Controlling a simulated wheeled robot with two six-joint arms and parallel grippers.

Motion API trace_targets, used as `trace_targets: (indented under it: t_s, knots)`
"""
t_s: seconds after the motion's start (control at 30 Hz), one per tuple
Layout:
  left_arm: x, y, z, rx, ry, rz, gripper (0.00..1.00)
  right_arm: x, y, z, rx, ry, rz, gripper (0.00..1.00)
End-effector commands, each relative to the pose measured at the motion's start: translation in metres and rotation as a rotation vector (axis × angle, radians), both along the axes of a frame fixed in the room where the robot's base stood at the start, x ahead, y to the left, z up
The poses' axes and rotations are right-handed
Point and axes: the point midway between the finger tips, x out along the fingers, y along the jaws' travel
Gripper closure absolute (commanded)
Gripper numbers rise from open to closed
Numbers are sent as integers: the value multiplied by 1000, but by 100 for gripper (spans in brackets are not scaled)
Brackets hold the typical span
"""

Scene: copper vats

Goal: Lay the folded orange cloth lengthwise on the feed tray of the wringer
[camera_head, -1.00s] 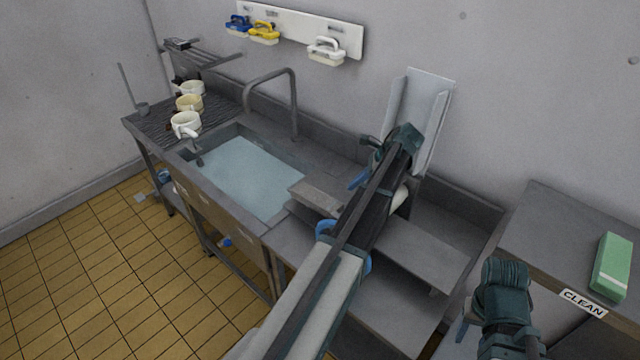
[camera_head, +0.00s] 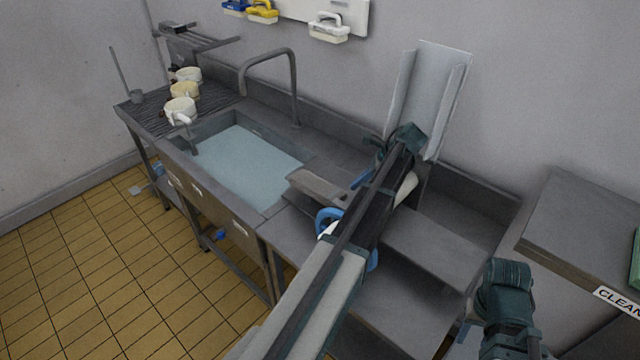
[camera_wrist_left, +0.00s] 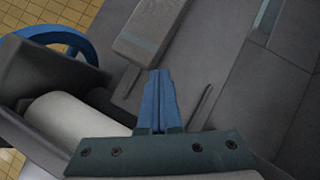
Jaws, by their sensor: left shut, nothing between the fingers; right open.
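No orange cloth shows in these frames. The wringer is largely hidden behind my left arm in the head view; its blue handwheel (camera_head: 328,222) shows there. In the left wrist view the handwheel (camera_wrist_left: 62,38) and a white roller (camera_wrist_left: 75,120) show at the left. A flat grey slat (camera_head: 316,187), possibly part of the feed tray, lies left of the arm. My left gripper (camera_head: 361,179) is over the wringer; its blue fingers (camera_wrist_left: 160,95) are shut with nothing between them. My right gripper (camera_head: 464,333) is open at lower right, mostly hidden by its wrist.
A water-filled sink (camera_head: 235,165) with a tall tap (camera_head: 292,85) is at left. Several cups stand on the drainboard (camera_head: 150,115). A tall upright metal chute (camera_head: 428,90) rises behind my left gripper. At right is a counter labelled CLEAN (camera_head: 618,300), with a green block (camera_head: 635,262) cut by the frame.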

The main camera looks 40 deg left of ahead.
Motion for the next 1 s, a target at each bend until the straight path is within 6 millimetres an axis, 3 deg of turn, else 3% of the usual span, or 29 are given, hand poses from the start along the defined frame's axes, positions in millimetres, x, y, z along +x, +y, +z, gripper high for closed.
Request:
trace_targets:
  t_s: [0.23, 0.73, 1.0]
  knots:
    - [-11, 18, 1, 0, 0, 3, 100, 0, 0, 1, 0, 0, 0, 50]
    - [-54, 104, 1, 0, 0, 2, 100, 0, 0, 1, 0, 0, 0, 50]
    - [-55, 107, -15, 0, -1, -1, 100, 0, 0, -15, 0, 0, -1, 50]
